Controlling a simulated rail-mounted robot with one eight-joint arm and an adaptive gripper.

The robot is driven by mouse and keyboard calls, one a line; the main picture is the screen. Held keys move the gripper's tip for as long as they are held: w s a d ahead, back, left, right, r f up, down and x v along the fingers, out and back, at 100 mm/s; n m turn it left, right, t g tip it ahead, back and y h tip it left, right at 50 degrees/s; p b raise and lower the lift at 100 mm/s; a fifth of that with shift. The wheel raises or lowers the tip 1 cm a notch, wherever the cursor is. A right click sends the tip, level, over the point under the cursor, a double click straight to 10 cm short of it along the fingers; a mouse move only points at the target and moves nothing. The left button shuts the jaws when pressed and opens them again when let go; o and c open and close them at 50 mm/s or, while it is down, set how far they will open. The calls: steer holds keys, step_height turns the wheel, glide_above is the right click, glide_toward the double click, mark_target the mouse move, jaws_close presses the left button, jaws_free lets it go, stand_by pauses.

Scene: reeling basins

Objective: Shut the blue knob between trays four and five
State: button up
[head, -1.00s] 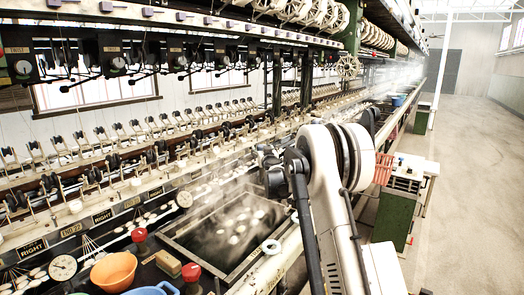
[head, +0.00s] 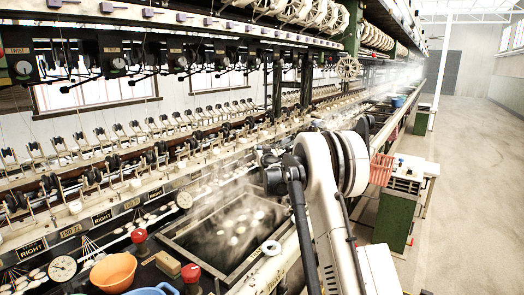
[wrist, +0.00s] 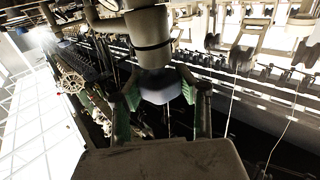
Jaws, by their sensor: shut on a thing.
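In the wrist view, a dull blue knob (wrist: 160,90) sits under a pale pipe with a dark band. My gripper (wrist: 159,98) has its two green-sided fingers on either side of the knob and is shut on it. In the head view my own arm covers the gripper and the blue knob. I cannot tell there which trays lie beside the knob, nor how far the knob is turned.
A steaming basin (head: 185,240) with pale cocoons lies left of my arm. Red knobs (head: 191,273), an orange bowl (head: 113,271) and a blue bowl (head: 152,290) stand at the front left. A green cabinet (head: 393,215) stands right, beside open floor (head: 470,180).

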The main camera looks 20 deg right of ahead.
steer(key=m+g+h, duration=0.2)
steer(key=m+h, duration=0.1)
steer(key=h, duration=0.1)
steer(key=shift+a+h, duration=0.1)
steer(key=shift+h, duration=0.2)
steer(key=shift+m+g+h, duration=1.3)
steer(key=shift+m+h, duration=0.2)
steer(key=shift+h, duration=0.1)
steer(key=o, duration=1.2)
steer(key=shift+o, duration=0.2)
steer(key=v, duration=1.2)
